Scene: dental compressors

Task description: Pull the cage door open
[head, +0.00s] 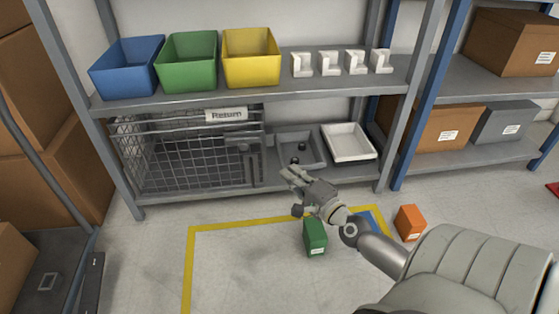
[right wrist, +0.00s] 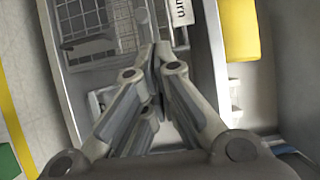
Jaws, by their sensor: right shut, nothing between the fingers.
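The wire cage (head: 190,155) stands on the lower shelf at the left, with a "Return" label (head: 226,115) on its upper front. The front side looks closed, with a grey latch or handle part (head: 245,150) at its right. My right gripper (head: 287,173) is in front of the shelf, a little right of and below the cage's right end. Its fingers are shut and empty, and it looks apart from the cage. In the right wrist view the shut fingers (right wrist: 155,55) point toward the cage mesh (right wrist: 112,25), hiding part of it. My left gripper is not in view.
A grey tray (head: 297,150) and a white tray (head: 348,142) sit right of the cage. Blue, green and yellow bins (head: 250,60) stand above. A green box (head: 315,237) and an orange box (head: 410,222) are on the floor. The floor inside the yellow line (head: 235,227) is mostly clear.

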